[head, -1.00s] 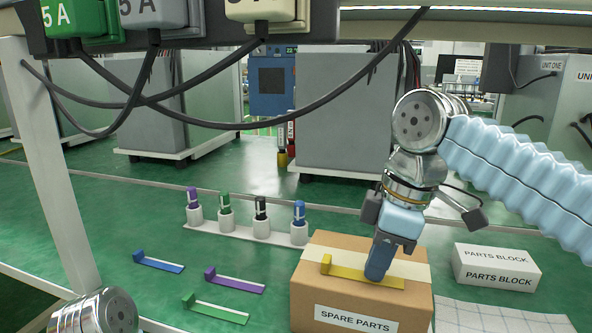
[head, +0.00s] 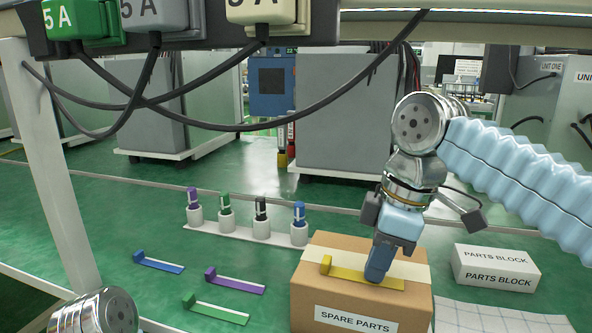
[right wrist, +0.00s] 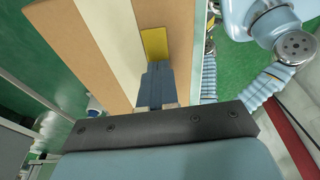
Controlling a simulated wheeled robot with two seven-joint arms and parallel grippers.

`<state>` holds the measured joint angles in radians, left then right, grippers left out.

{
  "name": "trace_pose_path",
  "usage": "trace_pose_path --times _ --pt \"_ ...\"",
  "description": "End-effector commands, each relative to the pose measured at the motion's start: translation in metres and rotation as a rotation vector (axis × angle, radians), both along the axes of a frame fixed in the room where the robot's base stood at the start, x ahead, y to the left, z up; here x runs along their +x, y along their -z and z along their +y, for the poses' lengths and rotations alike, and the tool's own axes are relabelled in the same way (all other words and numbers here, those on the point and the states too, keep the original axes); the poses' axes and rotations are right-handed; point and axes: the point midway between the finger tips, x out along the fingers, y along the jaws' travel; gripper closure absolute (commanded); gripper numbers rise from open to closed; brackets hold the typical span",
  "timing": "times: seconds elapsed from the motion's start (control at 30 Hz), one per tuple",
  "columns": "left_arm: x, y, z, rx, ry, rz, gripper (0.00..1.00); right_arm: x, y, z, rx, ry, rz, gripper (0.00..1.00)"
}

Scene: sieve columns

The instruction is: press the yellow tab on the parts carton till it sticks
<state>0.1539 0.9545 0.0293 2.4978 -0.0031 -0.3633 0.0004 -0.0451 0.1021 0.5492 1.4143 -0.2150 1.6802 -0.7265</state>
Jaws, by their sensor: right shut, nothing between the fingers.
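The brown parts carton (head: 308,291) stands on the green table with a "SPARE PARTS" label on its front and a cream tape strip (head: 408,270) along its top. The yellow tab (head: 345,273) lies along the top, with its upright end at the left. My right gripper (head: 375,276) is shut and empty, fingertips pointing down at the right part of the tab; I cannot tell if they touch it. In the right wrist view the yellow tab (right wrist: 154,43) shows just beyond the fingertips (right wrist: 158,68). My left gripper is not in view; a metal joint of mine shows at lower left.
Blue (head: 158,264), purple (head: 235,282) and green (head: 215,309) tabs lie left of the carton. A white rack (head: 240,233) of several coloured markers stands behind. A white parts block (head: 497,268) is at right. Black cables (head: 240,128) hang above.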

Motion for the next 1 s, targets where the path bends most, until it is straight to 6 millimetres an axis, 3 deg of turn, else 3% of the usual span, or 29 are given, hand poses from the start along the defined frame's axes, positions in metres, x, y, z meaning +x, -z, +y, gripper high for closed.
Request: trace_pose_path --times 0.27,0.53,1.0 --pt "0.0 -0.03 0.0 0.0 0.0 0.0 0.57 0.0 -0.027 0.0 -0.004 0.0 0.005 1.0" --pt "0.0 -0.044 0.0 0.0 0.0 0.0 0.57 0.0 -0.051 0.0 -0.002 0.0 0.001 1.0" --pt "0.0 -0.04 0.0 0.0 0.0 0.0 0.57 0.0 -0.091 0.001 0.0 -0.002 0.0 1.0"
